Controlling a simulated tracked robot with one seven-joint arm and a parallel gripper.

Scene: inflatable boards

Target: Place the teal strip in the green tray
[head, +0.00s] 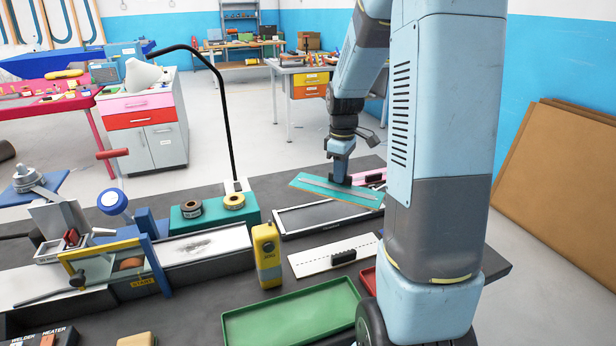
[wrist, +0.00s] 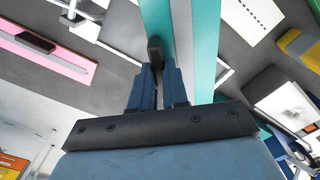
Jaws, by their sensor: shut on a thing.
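The teal strip (head: 335,194) has a grey band along its middle and hangs above the dark bench in the head view, slightly tilted. My gripper (head: 341,180) is above it, shut on a black grip on the strip. In the wrist view the teal strip (wrist: 205,50) runs past my gripper (wrist: 156,62), whose fingers close on the black grip. The green tray (head: 290,320) lies on the bench at the front, lower in the picture than the strip, and looks empty.
A yellow device (head: 267,255) stands left of the white board. A red tray (head: 368,280) is partly hidden behind my arm.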

